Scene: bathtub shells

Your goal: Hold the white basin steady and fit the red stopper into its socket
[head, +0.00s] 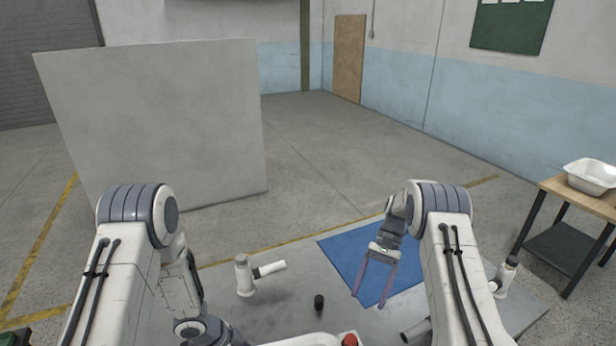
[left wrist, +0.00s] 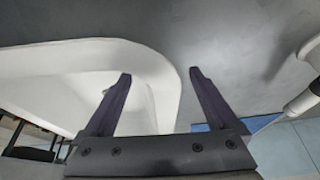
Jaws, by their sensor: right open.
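A white shell, which looks like the white basin (head: 300,341), shows only as a sliver at the bottom edge of the head view. A red round piece, apparently the red stopper (head: 350,340), is at its right end, partly cut off. In the left wrist view the basin's curved rim (left wrist: 165,80) is large. My left gripper (left wrist: 160,85) is open there, one finger on each side of the rim, with gaps visible. My right gripper (head: 374,285) is open and empty over the blue mat (head: 340,243). The socket cannot be made out.
A black cap (head: 319,302) and a white pipe fitting (head: 245,275) stand on the grey floor sheet. Another fitting (head: 507,274) and a grey tube (head: 415,331) lie at right. A wooden table (head: 570,190) holds a white tray (head: 592,176). A grey panel (head: 160,120) stands at left.

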